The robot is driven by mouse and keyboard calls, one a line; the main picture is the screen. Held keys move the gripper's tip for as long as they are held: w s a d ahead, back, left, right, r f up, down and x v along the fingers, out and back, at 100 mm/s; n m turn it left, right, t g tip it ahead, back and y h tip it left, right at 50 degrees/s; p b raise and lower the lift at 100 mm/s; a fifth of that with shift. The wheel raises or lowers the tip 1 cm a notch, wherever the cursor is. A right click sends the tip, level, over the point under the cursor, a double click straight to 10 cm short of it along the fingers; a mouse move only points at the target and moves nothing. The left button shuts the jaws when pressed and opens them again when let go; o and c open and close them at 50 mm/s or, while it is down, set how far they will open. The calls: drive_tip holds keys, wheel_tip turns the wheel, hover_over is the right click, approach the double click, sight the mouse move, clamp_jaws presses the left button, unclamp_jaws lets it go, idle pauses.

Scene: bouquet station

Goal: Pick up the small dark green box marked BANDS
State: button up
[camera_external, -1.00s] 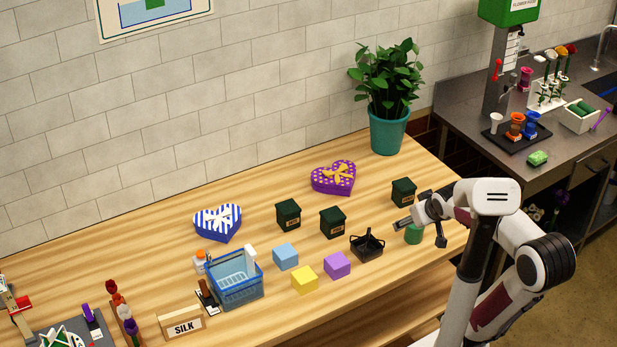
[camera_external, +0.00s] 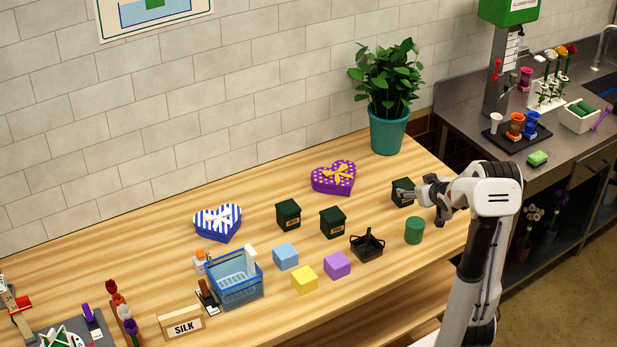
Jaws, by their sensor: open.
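Three small dark green boxes with lids stand on the wooden table: a left one (camera_external: 288,216), a middle one (camera_external: 333,224) and a right one (camera_external: 402,185). The right box's front is partly hidden by my gripper, so I cannot tell which box says BANDS. My gripper (camera_external: 420,206) is open at the right box, one finger overlapping its front in the picture. I cannot tell whether it touches.
A green cylinder (camera_external: 415,231) and a black basket (camera_external: 367,245) stand in front of the right box. Purple (camera_external: 337,265), blue (camera_external: 285,256) and yellow (camera_external: 304,280) cubes lie nearer the front. A purple heart box (camera_external: 333,180) and a potted plant (camera_external: 389,130) are behind.

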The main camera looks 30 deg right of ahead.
drive_tip(key=t+y, duration=0.2)
approach(407, 189)
drive_tip(key=w, duration=0.3)
drive_tip(key=shift+w+d+f+t, duration=0.15)
drive_tip(key=shift+d+f, duration=0.15)
drive_tip(key=shift+f, duration=0.2)
drive_tip(key=shift+s+d+f+t, duration=0.1)
drive_tip(key=shift+d+f+t, duration=0.05)
drive_tip(key=shift+d+f, duration=0.3)
drive_tip(key=shift+w+a+f, duration=0.1)
drive_tip(key=shift+a, duration=0.05)
drive_tip(key=shift+x, duration=1.25)
drive_tip(key=shift+a+f+x, duration=0.1)
drive_tip(key=shift+f+x, duration=0.05)
drive_tip(key=shift+x, duration=1.15)
drive_tip(key=shift+a+f+x, duration=0.15)
drive_tip(key=shift+f+x, duration=0.05)
drive_tip(key=shift+x, duration=1.05)
drive_tip(key=shift+d, duration=0.15)
drive_tip(key=c, duration=1.3)
